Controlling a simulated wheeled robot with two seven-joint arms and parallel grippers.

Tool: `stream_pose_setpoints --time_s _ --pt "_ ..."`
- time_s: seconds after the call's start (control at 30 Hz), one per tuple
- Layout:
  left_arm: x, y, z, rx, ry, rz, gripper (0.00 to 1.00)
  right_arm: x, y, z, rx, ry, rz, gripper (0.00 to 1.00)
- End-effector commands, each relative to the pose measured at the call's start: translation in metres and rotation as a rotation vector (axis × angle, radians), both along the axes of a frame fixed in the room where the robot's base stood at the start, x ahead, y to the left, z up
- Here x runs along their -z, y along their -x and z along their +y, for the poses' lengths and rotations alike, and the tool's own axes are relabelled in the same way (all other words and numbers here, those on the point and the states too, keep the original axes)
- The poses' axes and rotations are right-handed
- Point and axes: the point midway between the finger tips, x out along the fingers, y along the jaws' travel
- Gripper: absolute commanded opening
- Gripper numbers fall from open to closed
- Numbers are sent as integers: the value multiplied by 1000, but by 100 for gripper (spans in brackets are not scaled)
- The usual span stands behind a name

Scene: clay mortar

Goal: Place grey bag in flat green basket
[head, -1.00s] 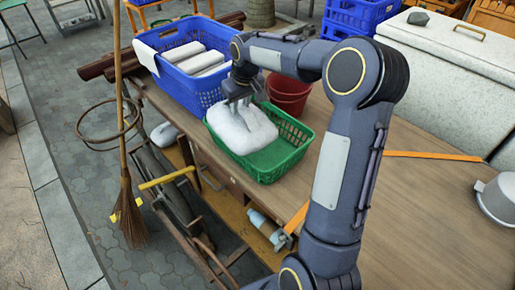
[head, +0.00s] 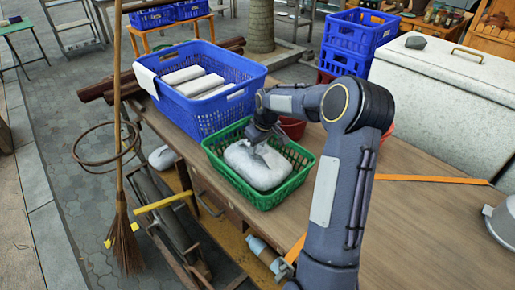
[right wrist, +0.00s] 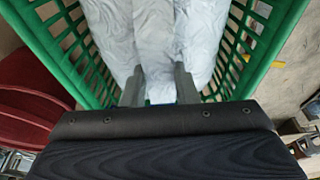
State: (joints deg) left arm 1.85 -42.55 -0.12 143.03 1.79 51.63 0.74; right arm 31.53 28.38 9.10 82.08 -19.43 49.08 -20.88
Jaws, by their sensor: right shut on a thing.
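The pale grey bag (head: 262,170) lies inside the flat green basket (head: 268,200) on the wooden table, within its walls. In the right wrist view the bag (right wrist: 150,40) fills the middle, with the green basket wall (right wrist: 62,45) on both sides. My right gripper (head: 262,140) reaches down over the bag from above. Its two fingers, seen in the right wrist view (right wrist: 160,88), are shut on a pinched part of the bag. The fingertips are partly hidden by the bag. My left gripper is not in view.
A blue basket (head: 228,108) with several white packs stands behind the green basket. A red bucket (head: 293,128) is close by on its right, partly behind my arm. A broom (head: 122,225) stands at the left. The tabletop right of my arm is mostly clear.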

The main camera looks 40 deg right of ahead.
Motion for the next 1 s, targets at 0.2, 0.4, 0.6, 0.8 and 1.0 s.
stream_pose_setpoints --time_s 0.2,0.4,0.6,0.8,1.0 --pt "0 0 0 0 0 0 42 10 -1 0 0 2 -5 0" --pt "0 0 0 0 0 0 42 11 -1 0 1 2 -5 0" --pt "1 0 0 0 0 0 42 14 0 0 0 0 -1 41" --pt "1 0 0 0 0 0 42 14 0 0 0 0 -1 49" --pt "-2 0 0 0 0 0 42 9 0 0 0 1 -2 49"
